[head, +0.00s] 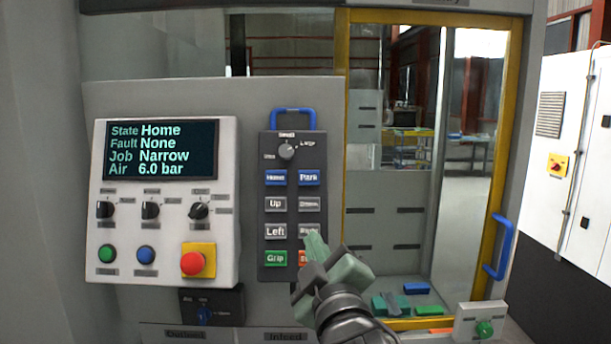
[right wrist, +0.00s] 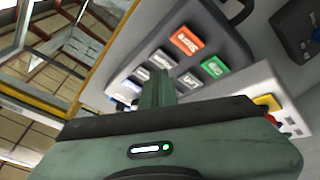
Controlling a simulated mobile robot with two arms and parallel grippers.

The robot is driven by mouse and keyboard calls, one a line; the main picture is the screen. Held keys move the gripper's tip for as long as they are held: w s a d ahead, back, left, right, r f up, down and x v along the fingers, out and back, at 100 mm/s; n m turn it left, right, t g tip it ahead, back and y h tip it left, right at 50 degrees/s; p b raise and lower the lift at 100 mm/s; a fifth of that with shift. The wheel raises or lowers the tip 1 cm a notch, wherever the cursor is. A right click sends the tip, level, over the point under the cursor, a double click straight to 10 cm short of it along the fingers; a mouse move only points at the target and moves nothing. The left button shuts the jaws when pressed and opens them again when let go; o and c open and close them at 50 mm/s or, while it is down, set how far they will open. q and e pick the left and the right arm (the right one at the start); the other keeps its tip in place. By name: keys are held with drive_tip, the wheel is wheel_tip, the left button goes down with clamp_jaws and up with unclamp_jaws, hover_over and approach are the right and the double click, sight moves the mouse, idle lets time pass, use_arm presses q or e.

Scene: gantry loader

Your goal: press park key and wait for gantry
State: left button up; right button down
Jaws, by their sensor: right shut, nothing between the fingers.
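The blue Park key (head: 309,178) is at the upper right of the dark key pendant (head: 290,136), beside the blue Home key (head: 275,178). My right gripper (head: 314,241) is shut and empty, its fingertips in front of the lower right keys, below the Park key. It partly covers the Right key and the orange key. In the right wrist view the shut fingers (right wrist: 157,86) point at the keypad; I cannot tell whether they touch it. The display (head: 160,150) reads State Home, Fault None, Job Narrow, Air 6.0 bar. My left gripper is out of view.
A red stop button (head: 193,264) on a yellow base sits left of the pendant. The yellow-framed door (head: 497,150) with a blue handle (head: 502,248) is to the right. Coloured blocks (head: 416,288) lie behind the glass. A blue hoop (head: 293,113) tops the pendant.

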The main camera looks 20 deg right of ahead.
sight(311, 181)
wheel_tip(311, 181, up, 13)
drive_tip(key=s+a+n+t, duration=0.1)
drive_tip(key=s+t, duration=0.1)
drive_tip(key=t, duration=0.1)
drive_tip(key=shift+s+a+f+t+h, duration=0.15)
drive_tip(key=shift+s+t+h, duration=0.15)
drive_tip(key=shift+h, duration=0.1)
drive_tip(key=shift+w+f, duration=0.1)
drive_tip(key=w+f+b, duration=0.1)
drive_tip(key=w, duration=0.1)
drive_tip(key=w+d+b, duration=0.1)
drive_tip(key=w, duration=0.1)
drive_tip(key=w+d+f+b, duration=0.1)
drive_tip(key=w, duration=0.1)
drive_tip(key=shift+w+f, duration=0.3)
drive_tip(key=shift+w, duration=0.1)
drive_tip(key=shift+w+d+f, duration=0.15)
drive_tip(key=shift+w, duration=0.4)
drive_tip(key=shift+w, duration=0.1)
idle(0.8)
drive_tip(key=shift+w+d+f, duration=0.1)
drive_tip(key=shift+w+f, duration=0.05)
drive_tip(key=shift+w, duration=0.1)
